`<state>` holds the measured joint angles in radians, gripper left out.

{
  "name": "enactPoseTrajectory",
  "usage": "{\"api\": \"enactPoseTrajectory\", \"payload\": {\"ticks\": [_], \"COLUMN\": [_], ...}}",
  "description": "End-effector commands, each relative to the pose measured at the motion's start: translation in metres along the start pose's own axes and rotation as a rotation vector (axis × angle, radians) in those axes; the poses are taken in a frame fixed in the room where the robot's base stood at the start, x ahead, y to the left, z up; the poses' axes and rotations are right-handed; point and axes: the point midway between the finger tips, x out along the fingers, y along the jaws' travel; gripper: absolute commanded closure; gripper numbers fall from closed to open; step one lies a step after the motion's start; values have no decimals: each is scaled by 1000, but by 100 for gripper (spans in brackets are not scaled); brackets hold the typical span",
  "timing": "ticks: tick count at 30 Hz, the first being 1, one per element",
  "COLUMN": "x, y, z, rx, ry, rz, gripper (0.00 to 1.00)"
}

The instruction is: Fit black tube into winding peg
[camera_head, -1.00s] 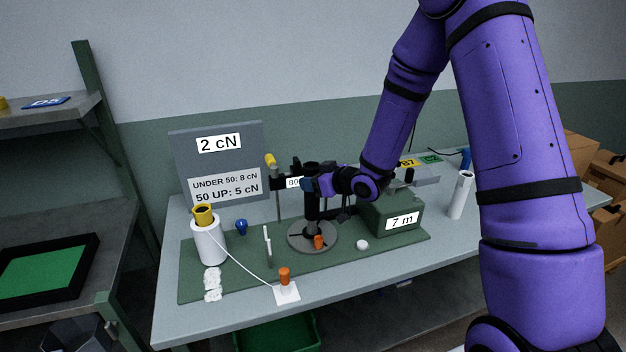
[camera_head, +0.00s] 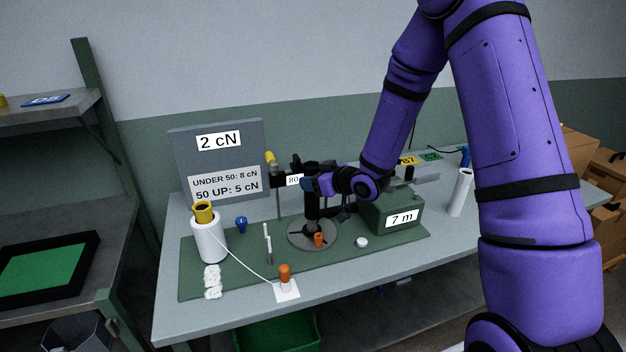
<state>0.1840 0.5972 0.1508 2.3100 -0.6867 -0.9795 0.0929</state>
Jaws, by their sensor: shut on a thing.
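My gripper (camera_head: 308,185) is at the dark assembly in the middle of the bench, above a grey round plate (camera_head: 299,236). Its fingers are small and dark here and appear closed at the top of an upright black cylinder (camera_head: 311,205), which may be the black tube. The cylinder stands above or on the plate; its lower end is hard to make out, and I cannot tell whether it is around a peg. No winding peg can be told apart with certainty. A small orange piece (camera_head: 319,239) sits on the plate's front.
A green box labelled 7 m (camera_head: 391,214) stands right of the plate.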

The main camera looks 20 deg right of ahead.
Motion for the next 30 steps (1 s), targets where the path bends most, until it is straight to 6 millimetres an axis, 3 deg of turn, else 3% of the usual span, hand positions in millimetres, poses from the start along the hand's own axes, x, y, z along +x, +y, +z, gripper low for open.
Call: {"api": "enactPoseTrajectory", "payload": {"ticks": [30], "x": [3], "y": [0], "z": [7], "rx": [0], "ry": [0], "rz": [0], "gripper": [77]}}
